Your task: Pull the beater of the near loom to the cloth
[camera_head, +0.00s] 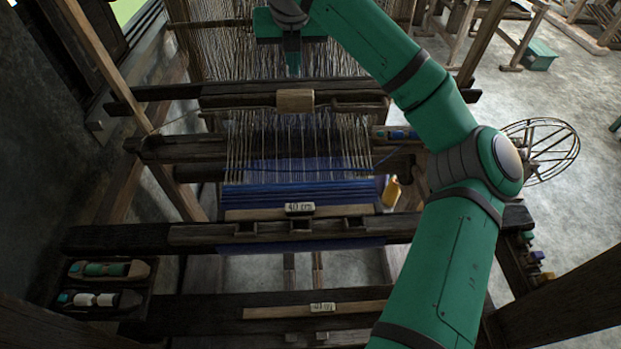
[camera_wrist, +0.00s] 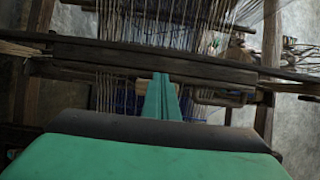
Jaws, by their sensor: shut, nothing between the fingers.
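The near loom's beater has a dark top rail (camera_head: 235,99) with a pale wooden block (camera_head: 295,100) at its middle. A dark lower bar (camera_head: 185,147) crosses the threads below it in the picture. The blue cloth (camera_head: 290,194) lies nearer me, with bare warp threads between it and the lower bar. My gripper (camera_head: 293,70) is shut and empty, pointing down just beyond the top rail in the picture. In the wrist view its fingers (camera_wrist: 161,78) overlap a dark bar (camera_wrist: 100,54); I cannot tell whether they touch it.
A shuttle (camera_head: 397,134) lies at the lower bar's right end. A dark front beam (camera_head: 120,238) crosses before the cloth. A tray of shuttles (camera_head: 103,284) stands at lower left. A spoked wheel (camera_head: 545,148) stands right of my arm; open floor (camera_head: 520,100) shows beyond.

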